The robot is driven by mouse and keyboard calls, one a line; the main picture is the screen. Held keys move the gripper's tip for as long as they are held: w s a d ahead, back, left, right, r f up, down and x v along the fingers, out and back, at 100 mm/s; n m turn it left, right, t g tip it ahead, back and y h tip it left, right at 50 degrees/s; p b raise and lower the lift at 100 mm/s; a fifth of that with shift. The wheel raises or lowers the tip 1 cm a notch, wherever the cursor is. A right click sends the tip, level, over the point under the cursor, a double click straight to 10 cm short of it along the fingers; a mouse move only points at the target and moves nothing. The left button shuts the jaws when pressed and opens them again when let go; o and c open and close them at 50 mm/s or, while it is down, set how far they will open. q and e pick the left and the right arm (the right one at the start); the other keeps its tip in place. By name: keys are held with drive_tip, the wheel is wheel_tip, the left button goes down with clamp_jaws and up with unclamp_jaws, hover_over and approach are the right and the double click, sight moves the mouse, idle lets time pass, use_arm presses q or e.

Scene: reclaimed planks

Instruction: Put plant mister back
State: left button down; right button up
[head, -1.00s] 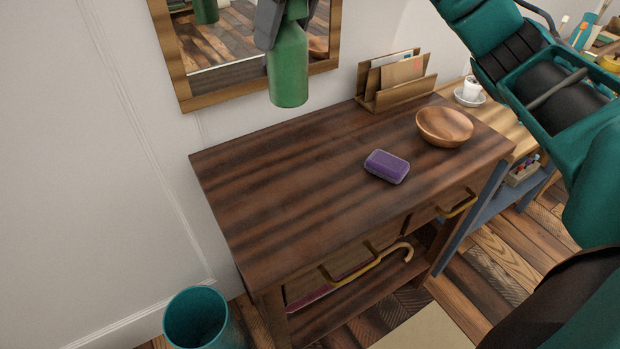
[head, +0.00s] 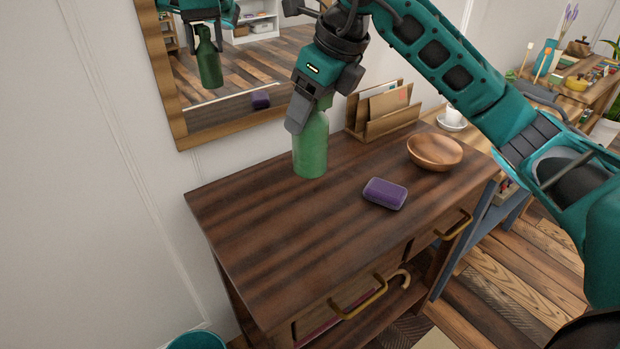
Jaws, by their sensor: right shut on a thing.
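The plant mister is a green bottle (head: 311,150). It is upright over the back of the dark wooden console table (head: 270,230), in front of the mirror. My right gripper (head: 305,112) comes down from above and is shut on the mister's upper part, which the fingers partly hide. The mister's base looks at or just above the tabletop; I cannot tell if it touches. The mister and gripper also show in the mirror. My left gripper is not in view.
A purple soap-like block (head: 385,193) lies right of the mister. A wooden bowl (head: 435,151) and a letter rack (head: 384,115) with envelopes stand farther right. The mirror frame (head: 165,80) is behind. The table's left part is clear. A teal bin (head: 197,341) stands below.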

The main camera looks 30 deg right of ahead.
sight(309, 171)
wheel_tip(309, 171, down, 7)
drive_tip(key=shift+f+b, duration=0.15)
drive_tip(key=shift+b, duration=0.3)
drive_tip(key=shift+f, duration=0.2)
wheel_tip(309, 171, down, 4)
drive_tip(key=shift+f+b, duration=0.1)
drive_tip(key=shift+b, duration=0.2)
drive_tip(key=shift+f, duration=0.1)
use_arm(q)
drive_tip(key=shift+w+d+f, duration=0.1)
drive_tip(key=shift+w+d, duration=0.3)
use_arm(e)
drive_tip(key=shift+f, duration=0.2)
drive_tip(key=o, duration=1.6)
drive_tip(key=shift+r, duration=0.1)
